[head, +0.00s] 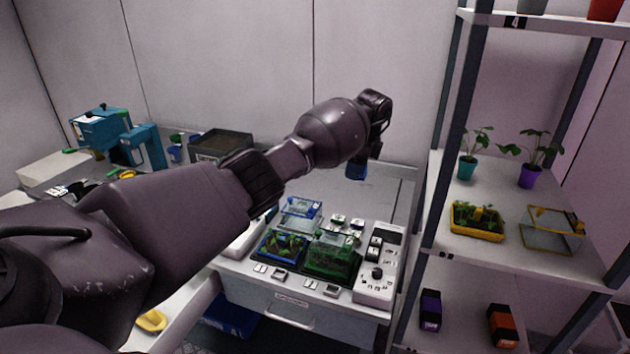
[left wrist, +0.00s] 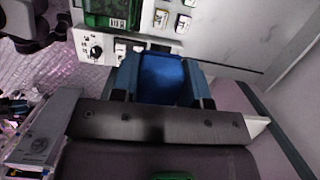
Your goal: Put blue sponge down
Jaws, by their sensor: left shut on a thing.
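The blue sponge (left wrist: 163,78) is between the two fingers of my left gripper in the left wrist view. My left gripper (left wrist: 160,84) is shut on it. In the head view the left arm reaches in from the left, and the sponge (head: 356,171) shows as a small dark blue patch below the left gripper (head: 358,158). It is held above the back right part of the white bench (head: 392,192). The arm hides part of the bench. My right gripper is in neither view.
Green and blue planted trays (head: 332,256) and a white control box (head: 378,270) stand at the bench front. A shelf rack (head: 445,180) with potted plants rises on the right. Bare bench shows below the sponge.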

